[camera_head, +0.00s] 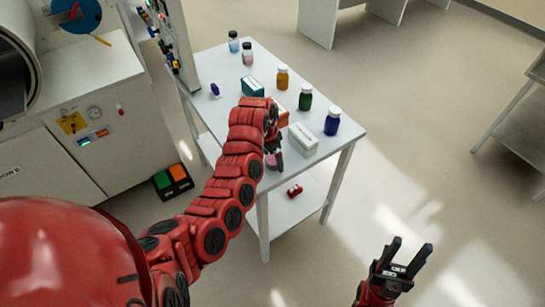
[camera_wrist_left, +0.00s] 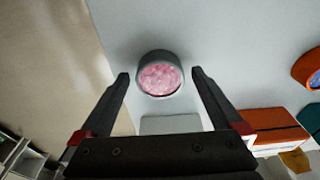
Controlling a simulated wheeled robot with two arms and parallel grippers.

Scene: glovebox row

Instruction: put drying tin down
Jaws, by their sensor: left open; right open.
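The drying tin is a round grey tin with pink contents (camera_wrist_left: 160,77), seen from above in the left wrist view. It appears to stand on the pale table top (camera_head: 217,70). My left gripper (camera_wrist_left: 160,76) is open, its fingertips on either side of the tin with a visible gap at each side. In the head view my left gripper (camera_head: 274,158) is over the table's near edge, and a bit of pink shows by its fingers; the arm hides most of the tin. My right gripper (camera_head: 411,243) is open and empty, off the table over the floor.
A white box (camera_head: 303,140), an orange box (camera_head: 283,116) and a teal box (camera_head: 252,86) stand near the left gripper. Blue (camera_head: 332,122), green (camera_head: 305,98) and amber (camera_head: 282,78) bottles line the far side. A red object (camera_head: 294,191) lies on the lower shelf.

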